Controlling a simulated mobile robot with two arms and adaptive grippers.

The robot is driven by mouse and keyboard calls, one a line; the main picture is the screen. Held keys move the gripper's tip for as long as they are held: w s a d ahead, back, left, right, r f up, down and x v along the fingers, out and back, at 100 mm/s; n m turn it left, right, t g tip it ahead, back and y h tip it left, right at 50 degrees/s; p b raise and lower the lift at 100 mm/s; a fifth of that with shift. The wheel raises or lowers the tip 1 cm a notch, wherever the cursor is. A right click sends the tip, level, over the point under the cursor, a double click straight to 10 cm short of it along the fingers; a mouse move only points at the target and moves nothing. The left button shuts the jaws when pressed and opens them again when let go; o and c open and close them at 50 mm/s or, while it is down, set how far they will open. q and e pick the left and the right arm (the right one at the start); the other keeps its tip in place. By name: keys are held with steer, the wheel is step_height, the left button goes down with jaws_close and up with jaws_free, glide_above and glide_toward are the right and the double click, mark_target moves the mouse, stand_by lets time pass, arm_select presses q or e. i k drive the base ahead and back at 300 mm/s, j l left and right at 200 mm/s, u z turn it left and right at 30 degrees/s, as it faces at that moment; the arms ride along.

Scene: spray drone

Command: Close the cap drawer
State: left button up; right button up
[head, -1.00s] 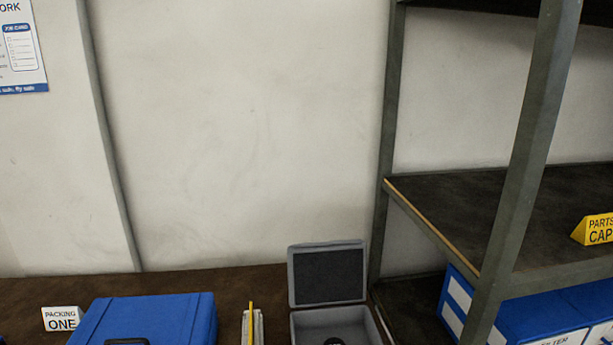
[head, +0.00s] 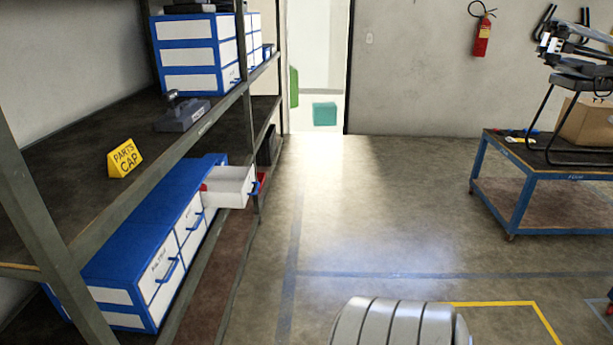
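An open drawer (head: 230,187) with a white body sticks out from the far end of a blue and white drawer cabinet (head: 150,228) on the lower shelf at the left. Its blue handle is at the outer end, with something red beside it. Two nearer drawers (head: 160,275) in the same cabinet are shut. I cannot read a label on the open drawer. A yellow sign reading PARTS CAP (head: 124,158) stands on the shelf above. Neither gripper shows. A rounded grey metal part of mine shows at the bottom.
A shelf post (head: 45,215) stands at the near left. Another blue and white drawer unit (head: 200,55) and a grey device (head: 182,113) sit higher up. A blue table (head: 525,180) with a drone and a box is at the right. The floor (head: 390,225) between is clear.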

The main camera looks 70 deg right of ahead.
mark_target(227, 186)
steer(key=z, duration=1.75)
steer(key=i+u, duration=0.1)
steer(key=i+l, duration=0.05)
steer(key=i, duration=0.05)
